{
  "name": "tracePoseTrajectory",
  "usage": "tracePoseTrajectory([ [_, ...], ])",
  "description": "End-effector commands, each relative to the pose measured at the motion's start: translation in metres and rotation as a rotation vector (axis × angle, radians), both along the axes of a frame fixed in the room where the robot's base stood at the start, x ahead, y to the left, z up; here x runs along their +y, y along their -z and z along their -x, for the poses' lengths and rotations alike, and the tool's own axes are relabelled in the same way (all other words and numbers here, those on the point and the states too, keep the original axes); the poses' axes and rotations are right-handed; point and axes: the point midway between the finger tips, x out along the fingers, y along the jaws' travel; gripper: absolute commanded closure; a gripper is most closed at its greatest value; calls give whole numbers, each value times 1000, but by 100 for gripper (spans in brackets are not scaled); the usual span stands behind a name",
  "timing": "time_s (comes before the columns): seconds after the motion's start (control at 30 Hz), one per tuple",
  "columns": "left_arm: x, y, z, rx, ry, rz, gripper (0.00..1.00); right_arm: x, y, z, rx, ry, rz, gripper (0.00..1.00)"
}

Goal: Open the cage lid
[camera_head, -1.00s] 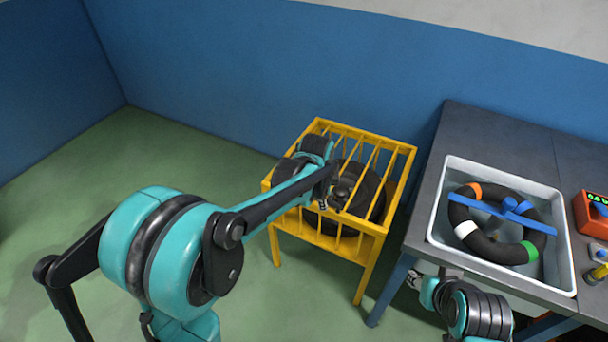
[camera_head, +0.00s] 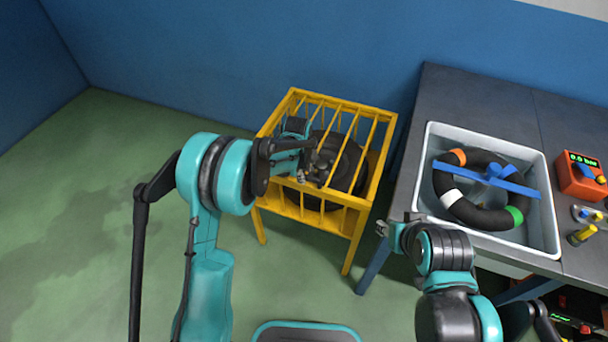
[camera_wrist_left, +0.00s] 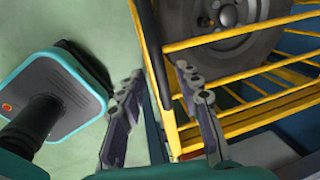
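The yellow cage (camera_head: 349,226) stands on legs on the floor, with a black wheel (camera_head: 342,178) inside. Its barred lid (camera_head: 345,104) lies flat across the top and looks closed. My left gripper (camera_head: 312,172) is at the lid's front left part, partly hidden by its own arm. In the left wrist view the left gripper (camera_wrist_left: 160,82) has its fingers apart, one on each side of a yellow edge bar (camera_wrist_left: 150,50). I cannot tell whether they touch it. My right gripper (camera_head: 384,228) is low beside the table, too small to read.
A grey table (camera_head: 408,170) stands close to the cage's right. It bears a white tub (camera_head: 428,190) holding a tyre (camera_head: 475,207) with a blue bar, and an orange gauge box (camera_head: 577,180). Blue walls stand behind; the green floor at left is clear.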

Motion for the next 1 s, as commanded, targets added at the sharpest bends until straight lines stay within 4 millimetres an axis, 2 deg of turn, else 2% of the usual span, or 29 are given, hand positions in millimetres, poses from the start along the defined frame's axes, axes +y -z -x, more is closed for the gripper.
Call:
tracePoseTrajectory([
  [0.27, 0, 2, 0, 0, 0, 0, 66, 0, 0, 0, 0, 0, 0, 60],
  [0.4, 0, 2, -1, 0, -1, 0, 100, 0, 0, 0, 0, 0, 0, 60],
  [0.67, 0, 0, -1, 2, -1, 0, 100, 0, -1, 0, 0, 0, 0, 60],
  [0.77, -1, -8, -2, 13, -1, -4, 100, 0, -6, 0, 0, 0, 0, 60],
  [0.87, -2, -25, -5, 39, 0, -13, 100, 0, -17, 0, 0, 0, 0, 60],
  [1.0, -4, -63, -14, 102, 0, -34, 100, 0, -41, 0, 0, 0, 0, 60],
])
